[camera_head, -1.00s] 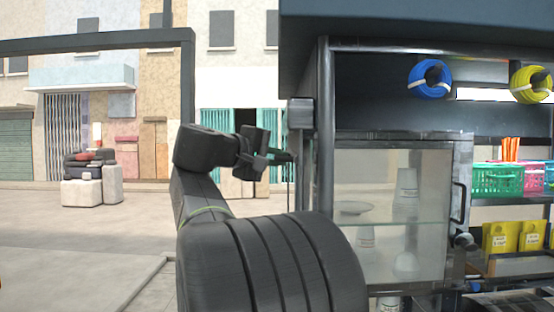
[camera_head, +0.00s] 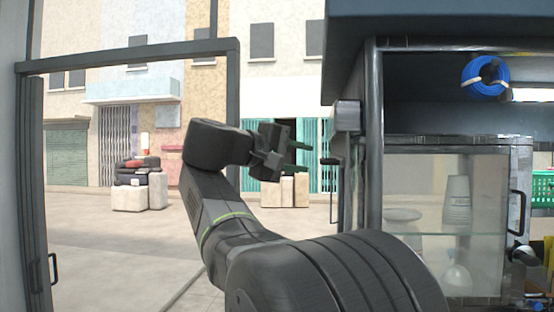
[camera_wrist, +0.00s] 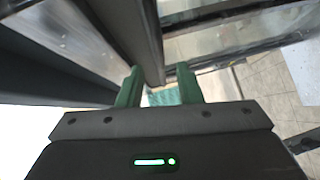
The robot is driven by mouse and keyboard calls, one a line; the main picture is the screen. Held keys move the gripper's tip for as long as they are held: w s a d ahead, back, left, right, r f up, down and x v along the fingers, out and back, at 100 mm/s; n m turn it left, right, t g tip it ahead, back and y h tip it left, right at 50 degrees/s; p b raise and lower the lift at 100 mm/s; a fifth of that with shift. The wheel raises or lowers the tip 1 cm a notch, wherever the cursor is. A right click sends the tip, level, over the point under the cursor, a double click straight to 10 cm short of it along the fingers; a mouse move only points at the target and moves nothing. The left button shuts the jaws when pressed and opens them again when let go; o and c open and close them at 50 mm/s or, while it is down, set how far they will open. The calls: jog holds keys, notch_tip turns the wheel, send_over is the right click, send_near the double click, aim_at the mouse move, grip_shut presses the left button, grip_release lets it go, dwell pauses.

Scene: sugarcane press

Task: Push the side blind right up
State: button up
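The stall's left side is seen nearly edge-on in the head view. A grey roller housing (camera_head: 348,116) sits at its corner post, with a dark crank-like handle (camera_head: 331,162) hanging beside it. I cannot clearly make out the side blind's sheet or how far down it hangs. My gripper (camera_head: 299,159) is open and empty, to the left of the handle in the picture, its fingers pointing toward the stall. In the wrist view my gripper (camera_wrist: 158,85) shows two green fingers apart, with nothing between them. Dark frame bars show beyond the fingertips; I cannot tell any contact.
A glass cabinet (camera_head: 450,215) with cups stands right of the corner post (camera_head: 373,150). A blue coil (camera_head: 486,76) hangs above it. A dark door-like frame (camera_head: 232,105) stands at left. Pale blocks (camera_head: 140,192) lie on open paving beyond.

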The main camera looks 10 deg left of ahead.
jog(key=v, duration=0.6)
jog(key=shift+s+a+b, duration=0.15)
jog(key=shift+a+b, duration=0.05)
jog(key=shift+b, duration=0.2)
jog(key=shift+r, duration=0.1)
jog(key=shift+c, duration=0.4)
